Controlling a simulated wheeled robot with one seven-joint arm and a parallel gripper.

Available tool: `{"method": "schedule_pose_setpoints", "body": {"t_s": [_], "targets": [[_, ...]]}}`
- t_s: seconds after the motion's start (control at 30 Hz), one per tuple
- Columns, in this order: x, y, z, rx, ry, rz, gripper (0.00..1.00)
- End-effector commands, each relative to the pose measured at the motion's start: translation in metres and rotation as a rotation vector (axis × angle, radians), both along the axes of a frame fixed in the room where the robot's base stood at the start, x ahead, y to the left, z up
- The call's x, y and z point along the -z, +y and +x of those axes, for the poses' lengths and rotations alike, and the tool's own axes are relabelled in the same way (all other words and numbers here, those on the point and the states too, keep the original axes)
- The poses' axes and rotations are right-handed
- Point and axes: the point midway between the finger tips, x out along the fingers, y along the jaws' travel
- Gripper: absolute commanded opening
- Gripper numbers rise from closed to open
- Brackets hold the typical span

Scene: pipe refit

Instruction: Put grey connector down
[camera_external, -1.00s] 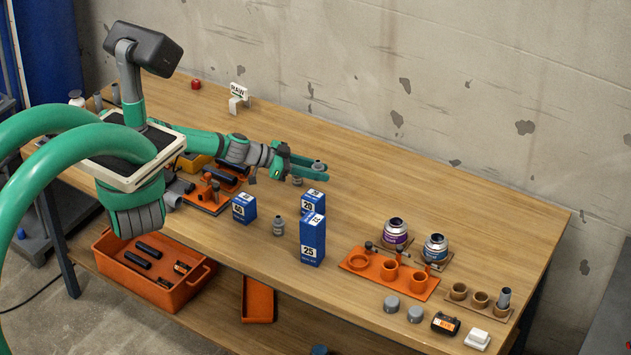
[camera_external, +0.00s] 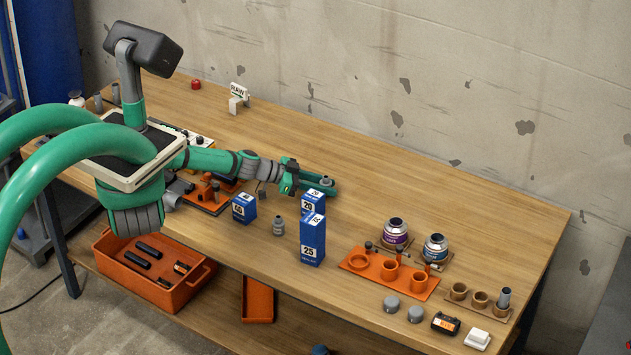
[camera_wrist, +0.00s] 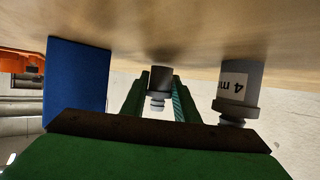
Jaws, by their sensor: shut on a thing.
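The grey connector (camera_wrist: 158,85) is between my gripper's fingers in the wrist view, with a dark band towards the tabletop and a lighter stepped end away from it. A shadow lies close to it; I cannot tell whether it touches the wood. In the external view my gripper (camera_external: 327,185) is low over the table, just behind the blue boxes, and shut on the connector (camera_external: 327,181), of which only the top shows. The wrist view also shows my gripper (camera_wrist: 156,98) upside down against the table.
Blue boxes (camera_external: 312,241) stand right in front of my gripper; one blue face (camera_wrist: 77,80) fills the wrist view's left. A labelled grey fitting (camera_external: 278,226) stands nearby. An orange holder (camera_external: 417,286) and two jars (camera_external: 396,233) are farther right.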

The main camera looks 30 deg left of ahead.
Motion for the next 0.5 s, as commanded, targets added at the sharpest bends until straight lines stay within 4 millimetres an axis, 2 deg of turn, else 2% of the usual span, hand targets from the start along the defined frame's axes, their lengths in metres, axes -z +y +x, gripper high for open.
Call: {"method": "schedule_pose_setpoints", "body": {"t_s": [0.2,0.23,0.3,0.5], "targets": [[0.0047,0.0000,0.0000,0.000,0.001,-0.001,0.06],[0.0050,0.0000,0.0000,0.000,0.001,-0.001,0.30],[0.0046,0.0001,0.0000,0.000,0.001,-0.001,0.46],[0.0045,0.0000,-0.0001,0.000,0.001,-0.001,0.46]]}}
